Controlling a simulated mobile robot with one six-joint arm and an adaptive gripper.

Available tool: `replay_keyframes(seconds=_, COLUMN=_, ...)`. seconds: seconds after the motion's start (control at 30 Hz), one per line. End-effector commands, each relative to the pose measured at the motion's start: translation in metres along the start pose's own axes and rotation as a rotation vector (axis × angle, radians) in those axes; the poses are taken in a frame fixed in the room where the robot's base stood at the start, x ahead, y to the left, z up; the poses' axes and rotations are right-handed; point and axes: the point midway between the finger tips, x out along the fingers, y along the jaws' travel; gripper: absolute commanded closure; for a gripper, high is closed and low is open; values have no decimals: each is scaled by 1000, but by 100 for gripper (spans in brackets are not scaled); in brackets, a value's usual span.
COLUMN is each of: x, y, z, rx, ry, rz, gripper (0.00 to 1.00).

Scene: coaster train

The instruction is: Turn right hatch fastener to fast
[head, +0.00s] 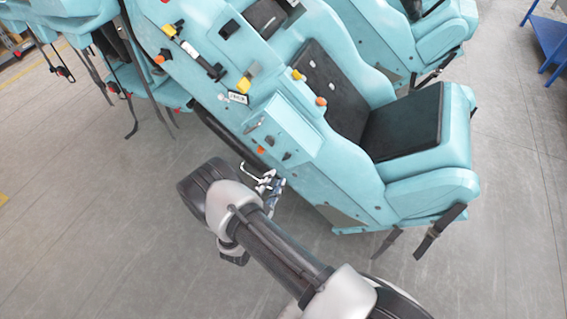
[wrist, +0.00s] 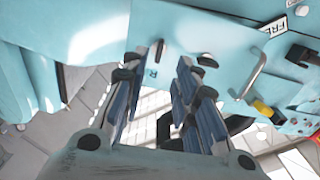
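The pale blue hatch panel (head: 292,134) is on the side of the turquoise coaster car, with small dark fasteners (head: 270,140) on it. In the wrist view the panel (wrist: 175,28) fills the area ahead of my fingers. A dark fastener (wrist: 207,60) shows just right of the fingertips, near a bent metal handle (wrist: 256,74). Which fastener is the right one, and its setting, I cannot tell. My gripper (wrist: 170,58) is open, its blue-padded fingers apart with nothing held between them. In the head view my gripper (head: 268,183) is low beside the car, below the hatch.
Black seats (head: 405,122) and orange and yellow knobs sit along the car. Straps (head: 440,228) hang at its lower edge. The grey floor (head: 90,215) at left is clear.

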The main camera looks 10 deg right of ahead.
Motion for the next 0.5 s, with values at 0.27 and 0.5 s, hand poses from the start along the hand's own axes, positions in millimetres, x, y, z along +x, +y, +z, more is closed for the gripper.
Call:
replay_keyframes(seconds=0.27, x=60, y=2, z=0, rx=3, ry=3, rz=2, gripper=72)
replay_keyframes(seconds=0.5, x=88, y=1, z=0, rx=1, ry=1, rz=1, gripper=72)
